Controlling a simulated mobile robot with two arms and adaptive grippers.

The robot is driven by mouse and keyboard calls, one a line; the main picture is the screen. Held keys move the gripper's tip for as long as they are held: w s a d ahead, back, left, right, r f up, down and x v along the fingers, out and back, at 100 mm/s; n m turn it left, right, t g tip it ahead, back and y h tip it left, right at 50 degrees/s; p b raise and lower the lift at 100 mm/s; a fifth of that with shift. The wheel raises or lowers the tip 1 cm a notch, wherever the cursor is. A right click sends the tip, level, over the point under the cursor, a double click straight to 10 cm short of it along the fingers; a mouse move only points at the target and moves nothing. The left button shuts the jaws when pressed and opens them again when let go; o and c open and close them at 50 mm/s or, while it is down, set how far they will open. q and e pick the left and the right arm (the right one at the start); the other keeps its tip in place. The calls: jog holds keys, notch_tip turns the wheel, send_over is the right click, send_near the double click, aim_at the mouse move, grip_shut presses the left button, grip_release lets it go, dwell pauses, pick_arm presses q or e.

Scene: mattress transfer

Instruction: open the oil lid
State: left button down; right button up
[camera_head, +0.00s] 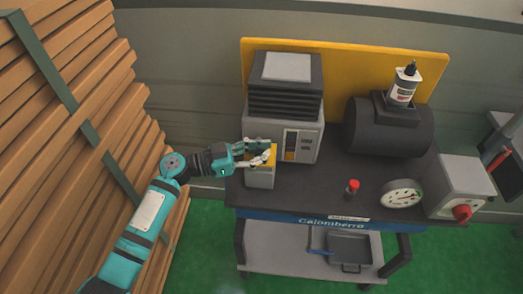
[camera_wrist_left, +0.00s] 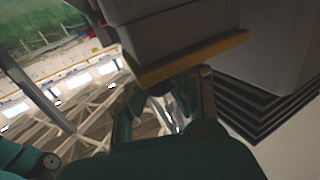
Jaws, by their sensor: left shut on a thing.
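A small grey box (camera_head: 260,179) with a yellow lid (camera_head: 272,157) on top stands at the left end of the cart's dark top. I take the yellow lid to be the oil lid. My left gripper (camera_head: 264,152) reaches in from the left and is shut on the lid, with its fingers at the lid's level. In the left wrist view the lid's edge (camera_wrist_left: 195,58) lies against the gripper (camera_wrist_left: 160,95), below the grey box (camera_wrist_left: 165,28). The fingers hide part of the lid, and I cannot tell whether it is raised. My right gripper is not in view.
A grey machine with a black ribbed top (camera_head: 285,98) stands close behind the box. A black tank (camera_head: 390,130) with a bottle (camera_head: 404,86), a small red-capped item (camera_head: 352,188) and a gauge (camera_head: 402,195) are to the right. Stacked planks (camera_head: 70,120) rise at left.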

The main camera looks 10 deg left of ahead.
pick_arm(q)
jog(key=shift+w+a+n, duration=0.15)
jog(key=shift+a+n, duration=0.05)
jog(key=shift+n, duration=0.1)
jog(key=n, duration=0.1)
jog(key=w+r+n+y, duration=0.1)
jog(key=shift+w+r+n+g, duration=0.1)
jog(key=shift+r+n+g, duration=0.2)
jog(key=shift+w+r+n+g+y+p, duration=0.25)
jog(key=shift+w+r+n+g, duration=0.15)
jog(key=shift+n, duration=0.3)
jog(key=shift+w+r+n+g+y+p, duration=0.25)
jog(key=shift+w+n, duration=0.2)
jog(key=shift+n, duration=0.25)
jog(key=c, duration=1.7)
grip_release()
jog(key=shift+a, duration=0.15)
jog(key=o, duration=0.5)
jog(key=shift+s+a+r, duration=0.1)
jog(key=shift+s+a, duration=0.15)
jog(key=shift+a, duration=0.2)
jog(key=shift+c, duration=0.2)
jog(key=shift+o, duration=0.3)
jog(key=shift+d, duration=0.4)
jog(key=v, duration=1.2)
